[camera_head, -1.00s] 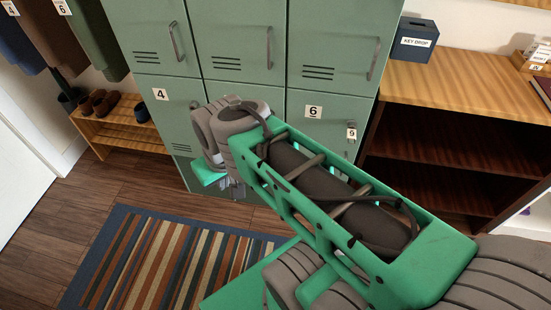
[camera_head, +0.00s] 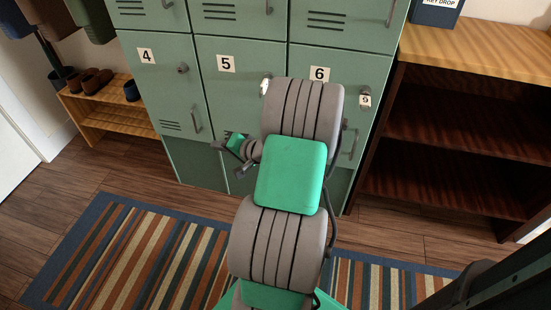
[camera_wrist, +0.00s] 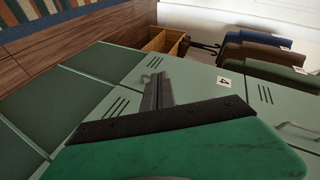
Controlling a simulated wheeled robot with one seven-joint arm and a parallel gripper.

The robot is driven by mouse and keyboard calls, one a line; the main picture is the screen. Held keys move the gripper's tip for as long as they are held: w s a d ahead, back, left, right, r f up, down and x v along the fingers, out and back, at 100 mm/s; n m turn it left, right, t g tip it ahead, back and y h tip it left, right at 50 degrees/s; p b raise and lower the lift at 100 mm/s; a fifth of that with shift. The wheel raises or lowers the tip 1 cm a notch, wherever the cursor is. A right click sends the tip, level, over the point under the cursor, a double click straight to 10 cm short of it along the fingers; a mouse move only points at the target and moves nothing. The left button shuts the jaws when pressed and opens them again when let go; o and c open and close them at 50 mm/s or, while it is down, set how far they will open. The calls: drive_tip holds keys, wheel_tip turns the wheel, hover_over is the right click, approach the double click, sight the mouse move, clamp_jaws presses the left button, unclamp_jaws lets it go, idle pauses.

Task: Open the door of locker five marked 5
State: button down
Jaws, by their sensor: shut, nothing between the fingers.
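The locker door marked 5 (camera_head: 222,105) is the middle green door of the lower row in the head view and looks closed. Its number plate (camera_head: 226,63) is near the top. A lock with something pale at it (camera_head: 264,87) shows at the door's right edge, partly behind my arm. The door's handle is not clearly visible; my arm and gripper cover its lower right part. My gripper (camera_head: 229,152) is in front of the lower part of this door, empty, with its fingers together. In the wrist view the fingers (camera_wrist: 158,92) point along the locker fronts; contact cannot be told.
Locker 4 (camera_head: 165,85) is to the left, with a lock and a handle (camera_head: 196,119). Locker 6 (camera_head: 335,65) is to the right, with a small tag (camera_head: 365,100) at its lock. A wooden shelf unit (camera_head: 475,45) stands right, a shoe rack (camera_head: 95,118) left. A striped rug (camera_head: 130,260) lies in front.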

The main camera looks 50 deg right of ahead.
drive_tip(key=s+d+f+m+t+h+b, duration=0.1)
drive_tip(key=s+d+f+m+h+b, duration=0.1)
drive_tip(key=s+d+f+m+h, duration=0.45)
drive_tip(key=s+d+f+m+t+h+b, duration=0.1)
drive_tip(key=s+d+f+m+h+b, duration=0.25)
drive_tip(key=s+d, duration=0.6)
drive_tip(key=w+d+r+m, duration=0.1)
drive_tip(key=w+d, duration=0.5)
drive_tip(key=w, duration=0.4)
drive_tip(key=shift+w+d+r+b, duration=0.2)
drive_tip(key=shift+r+b, duration=0.05)
drive_tip(key=shift+b, duration=0.15)
drive_tip(key=shift+s+a, duration=0.1)
